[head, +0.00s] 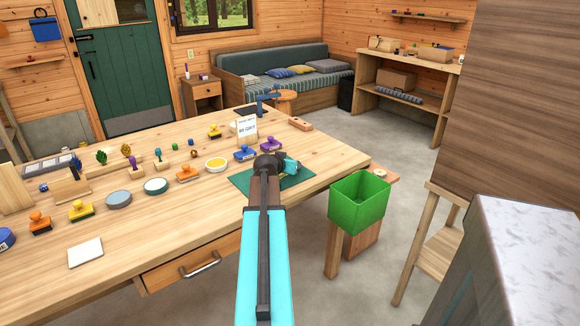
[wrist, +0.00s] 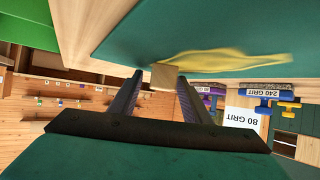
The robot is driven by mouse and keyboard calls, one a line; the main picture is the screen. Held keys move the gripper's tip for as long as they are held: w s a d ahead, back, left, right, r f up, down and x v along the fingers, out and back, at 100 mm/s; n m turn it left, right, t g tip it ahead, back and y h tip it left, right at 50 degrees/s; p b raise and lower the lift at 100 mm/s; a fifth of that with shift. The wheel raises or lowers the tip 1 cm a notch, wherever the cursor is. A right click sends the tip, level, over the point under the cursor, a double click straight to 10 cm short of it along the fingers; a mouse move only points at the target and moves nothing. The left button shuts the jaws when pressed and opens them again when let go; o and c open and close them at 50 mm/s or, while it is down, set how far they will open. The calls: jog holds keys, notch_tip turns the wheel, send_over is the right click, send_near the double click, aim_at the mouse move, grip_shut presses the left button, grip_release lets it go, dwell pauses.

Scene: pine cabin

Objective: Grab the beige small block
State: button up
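The beige small block (wrist: 164,76) shows in the wrist view at the edge of the green mat, between the tips of my gripper (wrist: 160,77). The two dark fingers stand apart; a gap shows on the block's left side, while its right side is close to the other finger, and I cannot tell if they touch. In the head view my gripper (head: 291,166) is low over the green mat (head: 262,187) near the table's front right corner. The block is hidden there behind my arm.
A green bin (head: 358,204) stands just right of the table corner. Blue (head: 244,152) and purple (head: 270,143) sanding blocks and an "80 GRIT" card (head: 246,128) are close behind the mat. Several stamps and round tins spread left; the table's front is mostly clear.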

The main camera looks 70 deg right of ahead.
jog(key=c, duration=0.9)
jog(key=shift+r, duration=0.1)
jog(key=shift+r, duration=4.9)
jog(key=shift+w, duration=0.1)
